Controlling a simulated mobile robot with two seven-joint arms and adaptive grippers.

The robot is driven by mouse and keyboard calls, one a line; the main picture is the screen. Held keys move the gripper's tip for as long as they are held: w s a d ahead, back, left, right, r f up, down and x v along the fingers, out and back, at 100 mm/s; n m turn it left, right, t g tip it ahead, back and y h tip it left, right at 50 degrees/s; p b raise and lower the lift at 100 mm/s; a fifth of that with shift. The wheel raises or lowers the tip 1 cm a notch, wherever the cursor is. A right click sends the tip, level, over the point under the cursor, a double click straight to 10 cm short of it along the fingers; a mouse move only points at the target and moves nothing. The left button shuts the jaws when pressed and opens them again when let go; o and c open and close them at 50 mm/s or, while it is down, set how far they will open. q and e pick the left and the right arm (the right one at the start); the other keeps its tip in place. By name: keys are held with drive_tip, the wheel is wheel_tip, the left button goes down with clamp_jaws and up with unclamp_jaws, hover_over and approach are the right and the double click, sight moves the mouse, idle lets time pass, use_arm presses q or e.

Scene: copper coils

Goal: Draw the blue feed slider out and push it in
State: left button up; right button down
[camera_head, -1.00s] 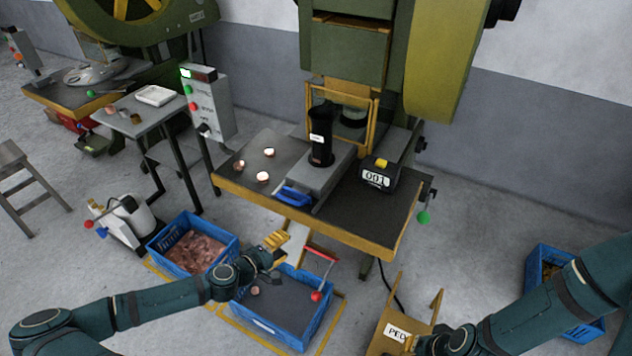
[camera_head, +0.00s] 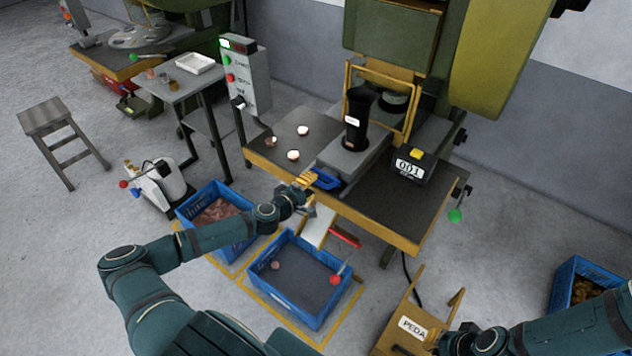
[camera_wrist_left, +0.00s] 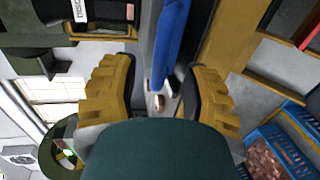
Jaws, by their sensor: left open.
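The blue feed slider handle (camera_head: 326,180) sticks out at the front edge of the press table, at the end of the grey feed block (camera_head: 345,163). My left gripper (camera_head: 305,181) is just left of the handle, its yellow fingers close to it. In the left wrist view my left gripper (camera_wrist_left: 160,88) is open, and the blue handle (camera_wrist_left: 170,40) stands in the gap between the fingers, apart from both. My right gripper (camera_head: 448,342) is low at the right by the pedal box, its fingers too hidden to read.
A black feed tube (camera_head: 357,118) stands on the block. A counter (camera_head: 409,166) reading 001 sits to its right. Copper pieces (camera_head: 293,155) lie on the table at left. A yellow pedal box (camera_head: 405,340) is at lower right.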

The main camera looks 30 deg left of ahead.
sight(316, 181)
use_arm(q)
drive_tip(key=shift+x, duration=1.65)
clamp_jaws()
drive_tip(key=f+b+v, duration=0.1)
drive_tip(key=v, duration=0.7)
drive_tip(key=shift+s+f, duration=0.3)
drive_tip(key=shift+f, duration=0.1)
unclamp_jaws()
drive_tip(key=shift+s, duration=0.1)
drive_tip(key=shift+r, duration=0.1)
drive_tip(key=v, duration=1.2)
